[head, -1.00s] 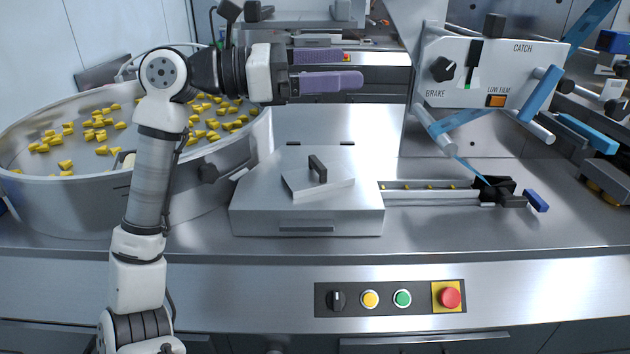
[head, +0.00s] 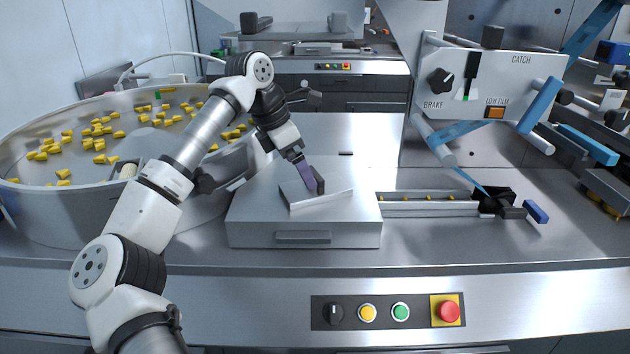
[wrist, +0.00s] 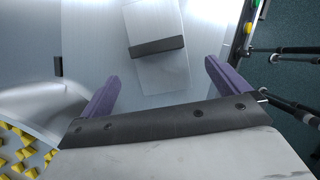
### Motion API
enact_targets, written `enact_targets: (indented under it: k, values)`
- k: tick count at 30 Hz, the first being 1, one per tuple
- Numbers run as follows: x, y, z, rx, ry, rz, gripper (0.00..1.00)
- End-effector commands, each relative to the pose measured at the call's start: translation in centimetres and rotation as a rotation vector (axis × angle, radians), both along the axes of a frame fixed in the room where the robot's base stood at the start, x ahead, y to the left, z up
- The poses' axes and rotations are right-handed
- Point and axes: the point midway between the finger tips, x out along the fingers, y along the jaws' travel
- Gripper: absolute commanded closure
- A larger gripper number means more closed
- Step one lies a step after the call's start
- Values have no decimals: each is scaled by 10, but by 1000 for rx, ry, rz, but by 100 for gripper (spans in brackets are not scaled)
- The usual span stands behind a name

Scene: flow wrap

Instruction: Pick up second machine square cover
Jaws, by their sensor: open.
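The square cover (head: 330,200) is a flat metal plate with a black upright handle (head: 320,180). It lies a little askew on top of the low metal housing (head: 250,215) in the head view. In the wrist view the cover (wrist: 160,75) and its dark handle bar (wrist: 157,47) show beyond my fingertips. My gripper (head: 310,178) points down at the handle from the upper left. In the wrist view my gripper (wrist: 163,82) has its two purple fingers wide apart, with nothing between them. The handle appears ahead of the fingertips, not between them.
A round steel bowl (head: 60,200) with several yellow wrapped pieces stands at the left. A narrow infeed track (head: 430,205) runs right from the housing. A film panel (head: 480,80) with blue rollers stands behind it. Buttons (head: 385,312) line the front face.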

Motion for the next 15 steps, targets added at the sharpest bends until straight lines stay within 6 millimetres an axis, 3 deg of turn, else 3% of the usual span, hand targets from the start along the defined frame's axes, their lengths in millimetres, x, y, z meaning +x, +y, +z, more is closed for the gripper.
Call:
enact_targets:
  k: [3, 8, 15]
  values:
    - [6, -14, 1, -1, 0, 0, 0]
    - [9, -21, -2, -1, 0, 1, 0]
    - [12, -31, -26, -4, 2, -2, 0]
